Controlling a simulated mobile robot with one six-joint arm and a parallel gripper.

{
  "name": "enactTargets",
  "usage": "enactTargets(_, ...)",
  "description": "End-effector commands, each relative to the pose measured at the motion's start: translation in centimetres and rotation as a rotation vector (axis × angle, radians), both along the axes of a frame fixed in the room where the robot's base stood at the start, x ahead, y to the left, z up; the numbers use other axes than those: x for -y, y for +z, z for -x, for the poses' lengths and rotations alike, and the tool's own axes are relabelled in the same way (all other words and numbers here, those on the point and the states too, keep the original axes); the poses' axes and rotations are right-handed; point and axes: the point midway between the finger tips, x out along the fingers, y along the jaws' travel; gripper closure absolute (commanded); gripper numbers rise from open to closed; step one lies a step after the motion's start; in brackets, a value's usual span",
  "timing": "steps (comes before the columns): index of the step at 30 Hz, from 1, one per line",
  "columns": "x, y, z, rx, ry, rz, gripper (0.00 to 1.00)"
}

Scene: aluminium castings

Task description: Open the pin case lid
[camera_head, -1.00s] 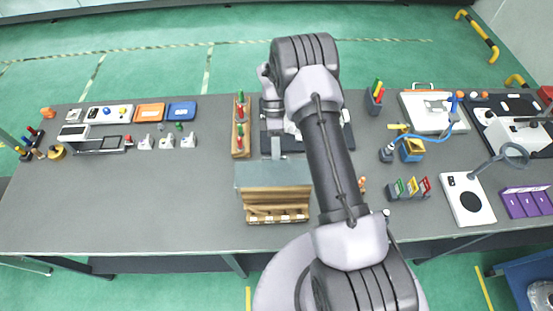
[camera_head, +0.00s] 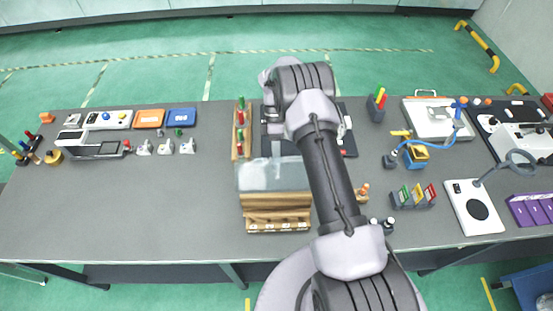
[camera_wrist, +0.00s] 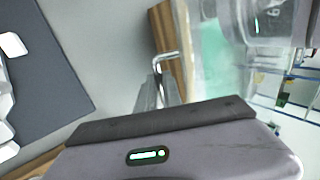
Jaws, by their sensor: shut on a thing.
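The pin case (camera_head: 276,212) is a stepped wooden case near the table's front edge, left of my arm in the head view. Its clear lid (camera_head: 272,175) is hinged up at the back and tilted, showing the wooden steps below. My gripper (camera_head: 276,150) is at the lid's far edge, partly hidden by the wrist. In the wrist view my gripper (camera_wrist: 161,80) is shut on a thin bent metal handle (camera_wrist: 167,56), beside a wooden edge (camera_wrist: 172,35) and a pale see-through panel. Exact finger contact is small in view.
A narrow wooden rack (camera_head: 240,130) with red and green pegs stands just behind the case. A dark mat (camera_head: 348,125) lies under my wrist. A small figure (camera_head: 362,192) and card stand (camera_head: 412,197) are to the right. The table left of the case is clear.

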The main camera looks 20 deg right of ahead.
Motion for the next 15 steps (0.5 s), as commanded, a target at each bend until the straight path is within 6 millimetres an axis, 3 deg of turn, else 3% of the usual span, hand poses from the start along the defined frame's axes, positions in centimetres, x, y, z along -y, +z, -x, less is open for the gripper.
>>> enactTargets(11,0.02,-0.39,0.07,-0.001,0.003,0.000,1.00)
enactTargets(12,0.03,-0.42,0.08,0.000,0.004,0.000,0.84)
enactTargets(15,0.02,-0.37,0.07,-0.001,0.003,0.000,0.68)
